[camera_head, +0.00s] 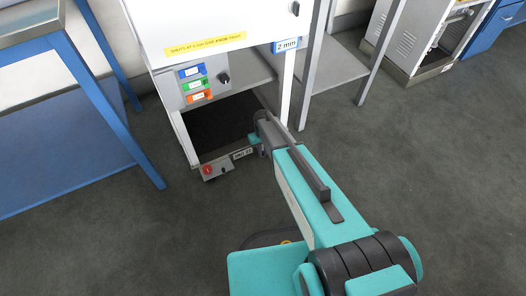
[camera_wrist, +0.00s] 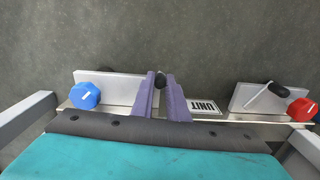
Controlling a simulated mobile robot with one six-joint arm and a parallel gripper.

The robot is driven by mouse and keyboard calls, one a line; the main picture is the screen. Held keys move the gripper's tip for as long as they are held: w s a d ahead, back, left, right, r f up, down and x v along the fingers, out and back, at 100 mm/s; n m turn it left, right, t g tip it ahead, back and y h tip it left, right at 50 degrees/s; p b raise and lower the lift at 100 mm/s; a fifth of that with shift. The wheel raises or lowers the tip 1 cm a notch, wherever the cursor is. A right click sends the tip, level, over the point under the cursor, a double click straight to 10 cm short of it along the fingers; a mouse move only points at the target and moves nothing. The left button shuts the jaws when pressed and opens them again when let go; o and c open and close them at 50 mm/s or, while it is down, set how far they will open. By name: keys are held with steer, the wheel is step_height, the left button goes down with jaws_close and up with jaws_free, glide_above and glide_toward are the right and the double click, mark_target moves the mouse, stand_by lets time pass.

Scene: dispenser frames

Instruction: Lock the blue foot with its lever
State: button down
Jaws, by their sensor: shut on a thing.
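In the wrist view the blue foot's round blue knob (camera_wrist: 85,96) sits at the left, in front of a pale metal plate (camera_wrist: 112,88). A black lever knob (camera_wrist: 160,81) shows between the two purple fingers of my gripper (camera_wrist: 161,96), beside the right end of that plate. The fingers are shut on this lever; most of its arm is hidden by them. In the head view my gripper (camera_head: 258,138) is at the low front right corner of the dispenser frame (camera_head: 180,128), and the blue foot is hidden behind my arm.
A red knob (camera_wrist: 300,109) with its own lever (camera_wrist: 262,98) and plate is at the right, past the UNIT label (camera_wrist: 203,105). A blue-legged table (camera_head: 92,85) stands left; a grey stand (camera_head: 345,65) stands right. The floor (camera_head: 440,170) in front is clear.

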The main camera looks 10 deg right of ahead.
steer(key=c, duration=1.7)
jaws_free()
steer(key=shift+r, duration=0.15)
step_height(320, 180, up, 14)
steer(key=p, duration=0.3)
steer(key=shift+f, duration=0.25)
steer(key=shift+r, duration=0.1)
